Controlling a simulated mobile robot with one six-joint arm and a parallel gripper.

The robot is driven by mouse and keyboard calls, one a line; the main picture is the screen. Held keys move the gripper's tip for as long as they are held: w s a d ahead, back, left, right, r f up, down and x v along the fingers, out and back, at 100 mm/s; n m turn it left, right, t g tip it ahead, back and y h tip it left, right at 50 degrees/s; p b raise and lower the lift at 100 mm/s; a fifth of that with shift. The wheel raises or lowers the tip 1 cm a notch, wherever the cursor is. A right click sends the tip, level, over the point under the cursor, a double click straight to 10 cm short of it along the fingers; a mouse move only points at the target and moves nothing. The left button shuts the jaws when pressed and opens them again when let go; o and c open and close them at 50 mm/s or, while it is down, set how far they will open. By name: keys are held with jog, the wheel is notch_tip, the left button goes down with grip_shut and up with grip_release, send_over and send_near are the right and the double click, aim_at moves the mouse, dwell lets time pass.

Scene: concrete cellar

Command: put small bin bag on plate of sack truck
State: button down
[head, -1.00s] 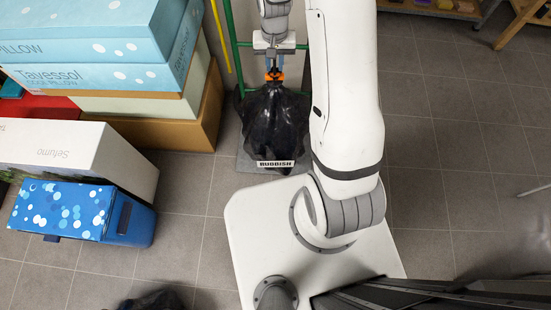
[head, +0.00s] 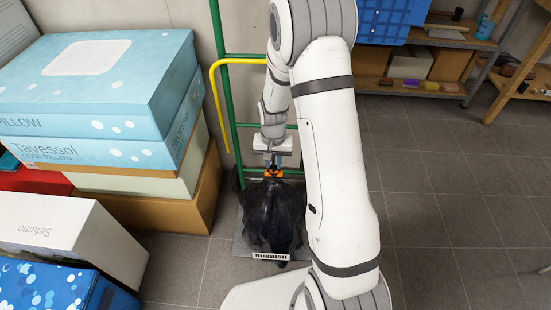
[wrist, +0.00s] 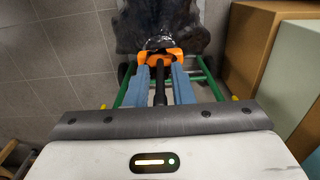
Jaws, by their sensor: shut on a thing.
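The small bin bag (head: 272,217) is black, with a white "RUBBISH" label low on its front. It is on or just over the grey plate (head: 222,272) of the sack truck; the bag hides whether it touches. The sack truck's green frame (head: 226,95) stands upright against the wall behind it, with a yellow handle. My gripper (head: 273,172) is shut on the orange-banded neck of the bag, from above. In the wrist view, my gripper's blue fingers (wrist: 160,85) hold the neck at the orange piece, and the dark bag (wrist: 165,25) shows beyond.
Stacked pillow boxes (head: 100,85) on a brown carton (head: 165,205) stand close to the left of the truck. A white box (head: 75,235) and a blue spotted box (head: 45,290) are nearer. Shelves (head: 430,88) stand at the back right. Floor at right is clear.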

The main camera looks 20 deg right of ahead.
aim_at(273, 171)
jog(key=shift+w+f+b, duration=0.1)
jog(key=shift+f+b, duration=0.35)
jog(key=shift+f, duration=1.55)
jog(key=c, duration=1.3)
grip_release()
jog(key=shift+f, duration=0.1)
jog(key=shift+o, duration=0.2)
